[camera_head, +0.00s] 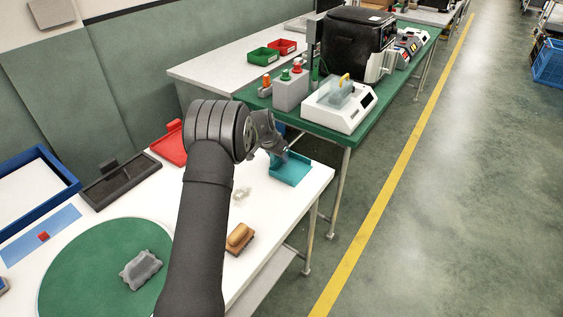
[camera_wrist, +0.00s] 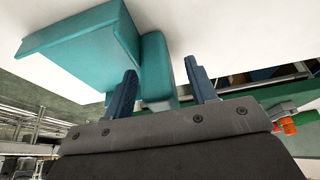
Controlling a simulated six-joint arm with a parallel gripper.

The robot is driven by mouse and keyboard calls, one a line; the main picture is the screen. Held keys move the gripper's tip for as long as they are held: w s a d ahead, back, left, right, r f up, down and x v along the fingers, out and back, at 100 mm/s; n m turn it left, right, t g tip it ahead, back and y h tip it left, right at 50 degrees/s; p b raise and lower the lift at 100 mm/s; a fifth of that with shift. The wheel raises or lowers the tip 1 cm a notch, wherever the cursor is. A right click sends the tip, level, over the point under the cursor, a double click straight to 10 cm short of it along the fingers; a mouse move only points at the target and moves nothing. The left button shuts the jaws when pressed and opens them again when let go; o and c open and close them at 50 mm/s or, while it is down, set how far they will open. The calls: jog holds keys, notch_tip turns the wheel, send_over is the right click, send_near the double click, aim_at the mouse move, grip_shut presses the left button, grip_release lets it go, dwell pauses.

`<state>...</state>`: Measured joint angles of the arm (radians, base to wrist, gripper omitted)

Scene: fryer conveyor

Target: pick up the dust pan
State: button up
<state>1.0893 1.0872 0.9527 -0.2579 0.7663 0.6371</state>
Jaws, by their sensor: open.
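The teal dust pan (camera_head: 292,171) lies on the white table near its far right corner. In the wrist view the dust pan (camera_wrist: 80,50) fills the upper left, and its thick handle (camera_wrist: 155,66) shows between the fingertips. The two blue fingers of my gripper (camera_wrist: 164,75) stand apart, one on each side of the handle. The left finger looks close to the handle; contact cannot be told.
A brush with a wooden block (camera_head: 240,238) lies near the table's right edge, with a pale patch (camera_head: 242,193) behind it. A red tray (camera_head: 170,144), a dark tray (camera_head: 120,181) and a green disc (camera_head: 90,265) bearing a grey part (camera_head: 140,269) are to the left. A green bench (camera_head: 365,125) stands beyond.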

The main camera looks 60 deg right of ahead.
jog(key=c, duration=1.1)
jog(key=shift+r, duration=0.15)
